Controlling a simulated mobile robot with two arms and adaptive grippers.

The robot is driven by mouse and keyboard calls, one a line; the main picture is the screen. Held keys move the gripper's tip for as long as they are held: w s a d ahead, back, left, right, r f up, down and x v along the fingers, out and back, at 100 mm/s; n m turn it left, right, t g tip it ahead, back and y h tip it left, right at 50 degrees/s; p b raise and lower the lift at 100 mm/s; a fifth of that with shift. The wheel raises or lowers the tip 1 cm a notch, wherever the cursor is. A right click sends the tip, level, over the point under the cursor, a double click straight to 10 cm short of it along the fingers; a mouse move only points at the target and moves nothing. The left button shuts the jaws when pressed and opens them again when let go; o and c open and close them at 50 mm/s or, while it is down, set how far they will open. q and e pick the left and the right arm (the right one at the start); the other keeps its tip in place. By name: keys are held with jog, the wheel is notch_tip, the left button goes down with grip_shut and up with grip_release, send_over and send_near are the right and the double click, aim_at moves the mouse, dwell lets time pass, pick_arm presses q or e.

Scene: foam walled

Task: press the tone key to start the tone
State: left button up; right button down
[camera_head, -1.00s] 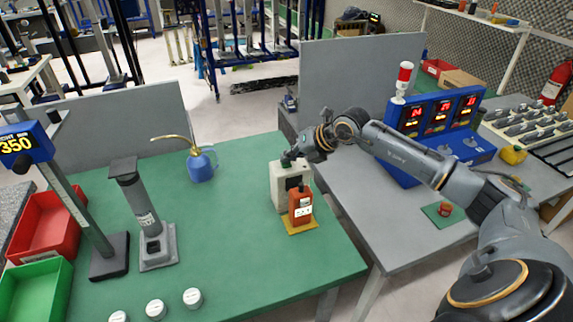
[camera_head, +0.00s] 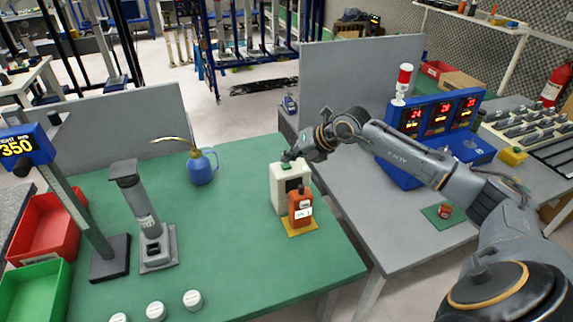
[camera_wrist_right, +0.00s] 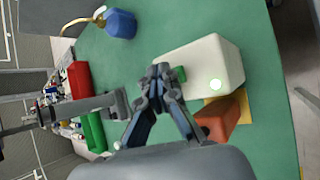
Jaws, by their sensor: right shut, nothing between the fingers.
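A cream box (camera_head: 279,196) with a dark panel on its front stands upright near the right edge of the green table. A green key (camera_head: 286,167) sits on its top. My right gripper (camera_head: 288,157) is shut and empty, just above the key and apart from it as far as I can tell. My left gripper is not in view.
An orange meter (camera_head: 300,208) stands on a yellow pad close in front of the box. A blue oil can (camera_head: 202,167) and a grey column device (camera_head: 148,220) are farther left. A blue display console (camera_head: 405,172) stands on the grey table. The green table's middle is clear.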

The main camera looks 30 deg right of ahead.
aim_at(289, 166)
jog(key=shift+r+p, duration=1.55)
jog(key=shift+r, duration=1.45)
